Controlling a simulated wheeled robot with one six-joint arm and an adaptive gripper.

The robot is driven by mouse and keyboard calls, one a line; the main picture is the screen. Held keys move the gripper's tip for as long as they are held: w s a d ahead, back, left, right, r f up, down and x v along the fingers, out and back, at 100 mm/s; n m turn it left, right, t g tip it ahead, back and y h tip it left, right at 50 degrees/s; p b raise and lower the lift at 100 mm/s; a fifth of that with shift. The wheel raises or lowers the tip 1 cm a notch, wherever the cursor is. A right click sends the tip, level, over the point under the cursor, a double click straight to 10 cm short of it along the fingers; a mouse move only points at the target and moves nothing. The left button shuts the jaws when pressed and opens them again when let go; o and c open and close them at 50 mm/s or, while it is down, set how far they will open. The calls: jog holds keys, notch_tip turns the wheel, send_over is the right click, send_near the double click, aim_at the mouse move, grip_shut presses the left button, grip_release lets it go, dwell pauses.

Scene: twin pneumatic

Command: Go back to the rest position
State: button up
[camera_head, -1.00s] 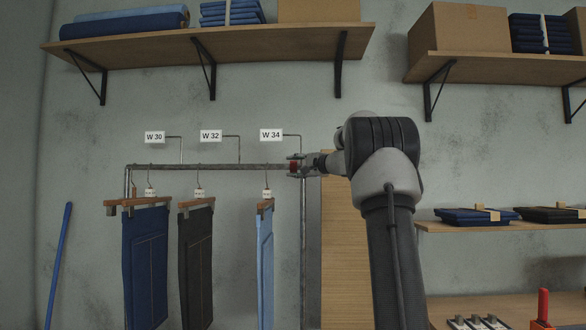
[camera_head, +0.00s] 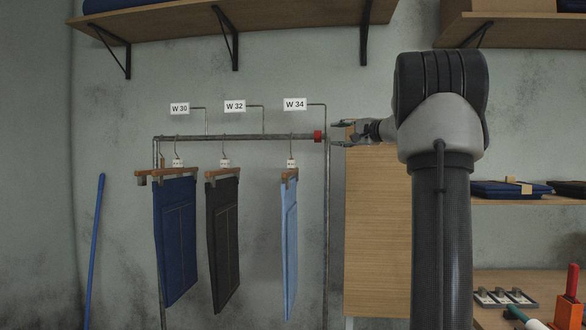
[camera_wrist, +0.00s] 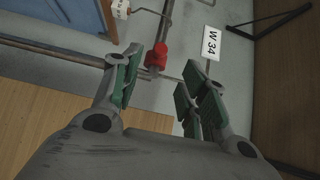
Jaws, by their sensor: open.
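My gripper (camera_head: 338,132) is open and empty. It is just right of the red end cap (camera_head: 318,137) of the metal clothes rail (camera_head: 235,138), apart from it in the head view. In the wrist view the open green-padded fingers (camera_wrist: 155,90) show, with the red cap (camera_wrist: 156,56) beyond them. Three folded trousers hang from the rail on wooden clip hangers: dark blue (camera_head: 175,240) under the W 30 sign, black (camera_head: 224,230) under W 32, and light blue (camera_head: 289,245) under W 34 (camera_head: 294,104).
A wooden cabinet (camera_head: 376,230) stands right of the rail, behind my arm. A wall shelf (camera_head: 180,30) with brackets runs above. A blue pole (camera_head: 95,250) leans at the left. At the right are a shelf with folded clothes (camera_head: 508,189) and a lower bench (camera_head: 540,285) with tools.

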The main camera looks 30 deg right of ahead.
jog(key=shift+f, duration=0.1)
jog(key=s+a+f+n+g, duration=0.1)
jog(key=s+f+g, duration=0.25)
jog(key=f, duration=0.55)
jog(key=s+a+f+n+g, duration=0.1)
jog(key=s+f+g, duration=0.25)
jog(key=f, duration=0.45)
jog(key=s+a+f+n+g+h, duration=0.1)
jog(key=s+a+f+n, duration=0.3)
jog(key=s, duration=0.6)
jog(key=s+a+f+n+g+h, duration=0.1)
jog(key=s+a+f+n+g, duration=0.2)
jog(key=s+a, duration=0.6)
jog(key=s+a+f+n+g+h, duration=0.1)
jog(key=s+a+f+n+g, duration=0.1)
jog(key=s+a+f+n, duration=0.4)
jog(key=s+f, duration=0.2)
jog(key=s, duration=0.3)
jog(key=shift+s+a+f+n, duration=0.2)
jog(key=shift+s+f+n, duration=0.1)
jog(key=shift+n, duration=0.1)
